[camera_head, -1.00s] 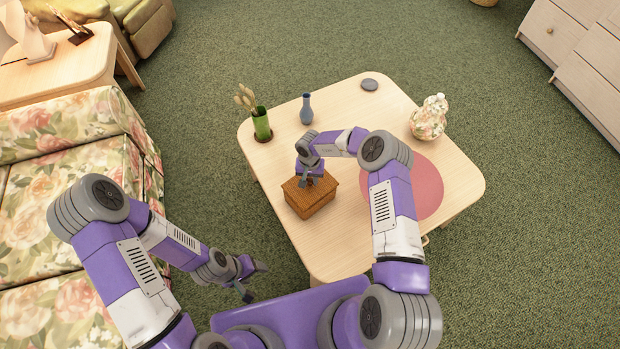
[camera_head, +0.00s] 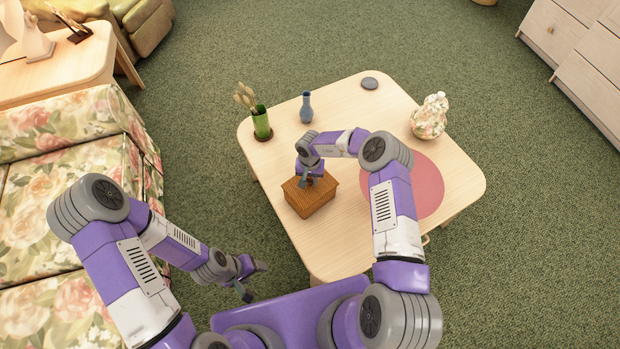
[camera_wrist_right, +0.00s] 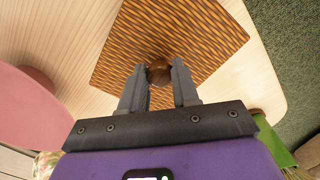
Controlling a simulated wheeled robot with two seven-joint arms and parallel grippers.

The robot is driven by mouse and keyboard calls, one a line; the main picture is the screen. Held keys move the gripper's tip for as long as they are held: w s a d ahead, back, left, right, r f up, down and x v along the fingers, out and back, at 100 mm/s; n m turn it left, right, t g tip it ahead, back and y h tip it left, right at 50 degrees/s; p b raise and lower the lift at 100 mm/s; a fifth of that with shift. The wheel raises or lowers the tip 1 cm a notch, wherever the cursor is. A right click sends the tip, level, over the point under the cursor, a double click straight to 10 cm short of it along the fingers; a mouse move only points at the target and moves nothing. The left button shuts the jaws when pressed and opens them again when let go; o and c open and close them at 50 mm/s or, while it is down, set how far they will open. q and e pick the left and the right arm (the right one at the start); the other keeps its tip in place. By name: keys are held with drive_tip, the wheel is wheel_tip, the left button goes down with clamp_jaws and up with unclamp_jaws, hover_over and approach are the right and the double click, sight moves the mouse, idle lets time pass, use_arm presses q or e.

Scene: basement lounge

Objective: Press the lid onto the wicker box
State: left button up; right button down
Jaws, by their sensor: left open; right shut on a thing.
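The wicker box (camera_head: 312,205) stands on the light wooden table with its lid (camera_head: 324,188) on top. In the right wrist view the lid (camera_wrist_right: 190,32) fills the upper middle, a woven brown square with a round dark knob (camera_wrist_right: 159,71). My right gripper (camera_head: 309,182) is over the lid, and in the wrist view its fingers (camera_wrist_right: 159,82) are closed on the knob. Whether the lid sits fully down on the box cannot be told, as the gripper covers part of it. My left gripper (camera_head: 254,280) is open and empty, off the table's near left side.
On the table (camera_head: 345,245) are a green vase with stems (camera_head: 262,124), a blue vase (camera_head: 306,108), a grey disc (camera_head: 370,84), a floral jar (camera_head: 429,118) and a pink round mat (camera_head: 425,185). A floral sofa (camera_head: 70,200) is at left. The table's near part is clear.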

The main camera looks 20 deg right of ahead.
drive_tip(key=shift+f+b, duration=0.3)
drive_tip(key=shift+f, duration=0.2)
idle(1.1)
drive_tip(key=shift+c, duration=1.3)
unclamp_jaws()
drive_tip(key=shift+r, duration=0.1)
drive_tip(key=shift+r+p, duration=2.85)
drive_tip(key=shift+r, duration=0.65)
clamp_jaws()
